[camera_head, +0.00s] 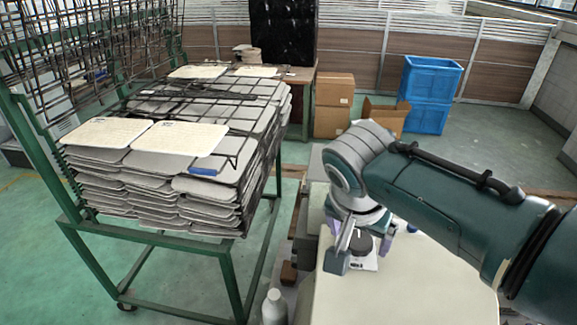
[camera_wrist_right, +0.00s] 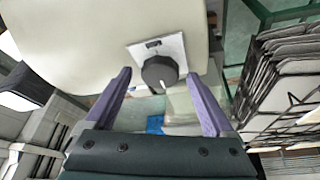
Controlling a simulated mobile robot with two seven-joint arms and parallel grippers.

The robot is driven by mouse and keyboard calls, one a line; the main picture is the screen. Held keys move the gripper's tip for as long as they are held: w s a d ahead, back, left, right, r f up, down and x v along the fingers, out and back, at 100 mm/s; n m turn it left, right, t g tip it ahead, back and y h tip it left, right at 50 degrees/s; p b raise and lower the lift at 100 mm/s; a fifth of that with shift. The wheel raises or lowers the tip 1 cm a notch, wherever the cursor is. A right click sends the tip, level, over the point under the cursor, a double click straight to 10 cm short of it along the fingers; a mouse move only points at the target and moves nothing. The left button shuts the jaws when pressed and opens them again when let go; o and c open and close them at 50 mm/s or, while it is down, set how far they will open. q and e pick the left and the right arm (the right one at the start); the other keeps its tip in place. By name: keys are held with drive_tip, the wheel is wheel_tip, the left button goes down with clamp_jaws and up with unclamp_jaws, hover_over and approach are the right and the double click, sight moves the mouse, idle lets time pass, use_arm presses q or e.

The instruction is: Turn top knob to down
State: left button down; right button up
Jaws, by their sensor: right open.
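A dark round knob (camera_wrist_right: 158,70) with a white pointer line sits on a small white plate (camera_wrist_right: 172,47) in the right wrist view. The line points toward the lower edge of that picture. The head view shows the knob (camera_head: 361,243) too, partly covered by my gripper, with its plate (camera_head: 370,263) at the end of a cream surface. My right gripper (camera_wrist_right: 158,75) is open, its purple fingers to either side of the knob in the picture. I cannot tell whether they touch it. My left gripper is not in view.
A cream panel (camera_head: 400,293) lies below my right arm. A green rack (camera_head: 228,285) stacked with grey trays (camera_head: 150,185) stands to the left. A white bottle (camera_head: 274,308) is at the bottom. Blue crates (camera_head: 428,95) and cardboard boxes (camera_head: 333,105) stand farther back.

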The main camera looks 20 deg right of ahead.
drive_tip(key=c, duration=1.4)
